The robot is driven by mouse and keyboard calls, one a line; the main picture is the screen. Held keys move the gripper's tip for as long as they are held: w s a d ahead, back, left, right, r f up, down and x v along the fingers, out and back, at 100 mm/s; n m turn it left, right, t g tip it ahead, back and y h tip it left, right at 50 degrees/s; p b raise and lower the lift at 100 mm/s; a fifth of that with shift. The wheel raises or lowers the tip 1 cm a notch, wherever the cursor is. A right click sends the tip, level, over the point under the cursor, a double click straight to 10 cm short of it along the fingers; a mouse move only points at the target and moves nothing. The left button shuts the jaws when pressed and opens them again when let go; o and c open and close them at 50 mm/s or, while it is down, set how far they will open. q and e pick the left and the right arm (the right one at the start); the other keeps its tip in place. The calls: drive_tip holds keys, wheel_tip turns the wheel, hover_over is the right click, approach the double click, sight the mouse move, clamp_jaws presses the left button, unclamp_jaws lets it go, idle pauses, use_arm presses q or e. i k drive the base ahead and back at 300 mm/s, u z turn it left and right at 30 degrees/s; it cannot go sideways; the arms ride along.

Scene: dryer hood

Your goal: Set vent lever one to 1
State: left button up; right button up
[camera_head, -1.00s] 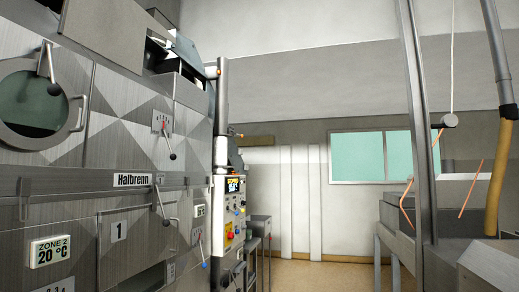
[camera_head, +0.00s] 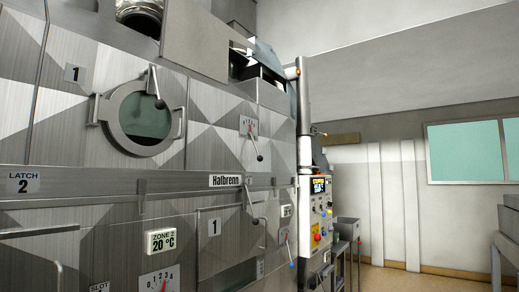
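Several levers show on the grey dryer hood front, and I cannot read a vent label on any of them. One lever (camera_head: 255,146) with a dark knob hangs down and right from a small numbered plate (camera_head: 247,125), right of the round window. Another lever (camera_head: 289,250) with a blue tip points down beside the lower right panels. A numbered dial plate (camera_head: 160,279) with a red mark is cut by the bottom edge. Neither of my grippers is in view.
A round window (camera_head: 146,120) with a latch handle sits upper left. A zone 2 display (camera_head: 161,241) reads 20 °C. A control panel (camera_head: 319,203) with buttons stands at the hood's right end. Open floor (camera_head: 393,280) lies to the right.

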sight(260, 158)
drive_tip(key=z, duration=0.55)
drive_tip(key=i, duration=0.95)
drive_tip(key=u, duration=1.6)
